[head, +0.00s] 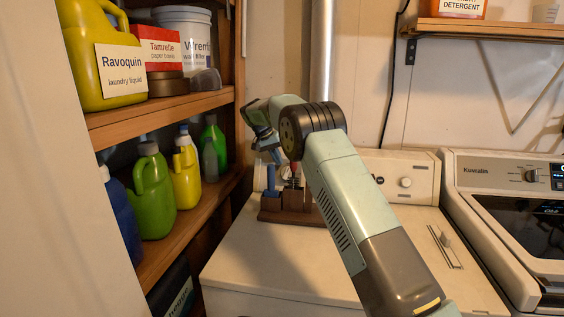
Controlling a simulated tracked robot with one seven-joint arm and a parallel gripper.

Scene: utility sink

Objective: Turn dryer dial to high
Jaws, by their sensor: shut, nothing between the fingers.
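A white top-loading machine with a lint-type slot in its top, which looks like the dryer (300,262), stands in the middle. Its back panel carries a round white dial (405,182) to the right of my arm. The dial's setting is too small to read. My arm crosses in front of the panel and hides its middle part.
The wooden block (287,215) with coloured handles stands on the dryer's rear left. A second machine (500,185) with a dial and display stands close on the right. Wooden shelves (165,107) with bottles flank the left. The dryer's front top is clear.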

